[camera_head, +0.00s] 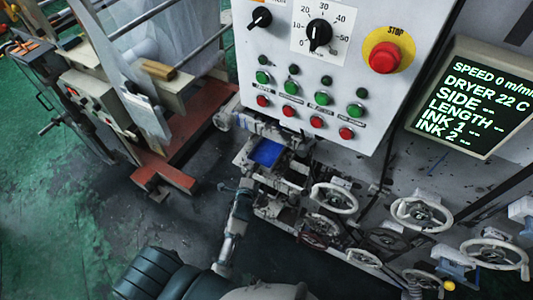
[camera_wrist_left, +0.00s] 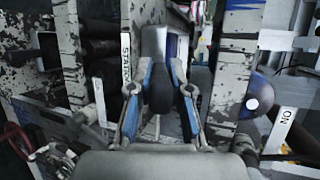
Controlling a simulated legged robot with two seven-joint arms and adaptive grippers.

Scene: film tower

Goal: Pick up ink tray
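The ink tray (camera_head: 267,152) seems to be the small tray with a bright blue inside, set in the machine below the control panel in the head view. My left gripper (camera_head: 245,187) is just below and left of it, reaching up toward the machine. In the left wrist view my left gripper (camera_wrist_left: 160,105) shows two blue-edged fingers spread apart. A dark rounded part lies between or just beyond them, below a pale piece with a blue edge; I cannot tell whether the fingers touch it. My right gripper is not in view.
The control panel (camera_head: 318,65) overhangs the tray area, with a screen (camera_head: 475,95) to its right. Several handwheels (camera_head: 335,198) crowd the right of the tray. White-labelled machine uprights (camera_wrist_left: 235,60) stand close around the gripper. Open floor (camera_head: 80,210) lies to the left.

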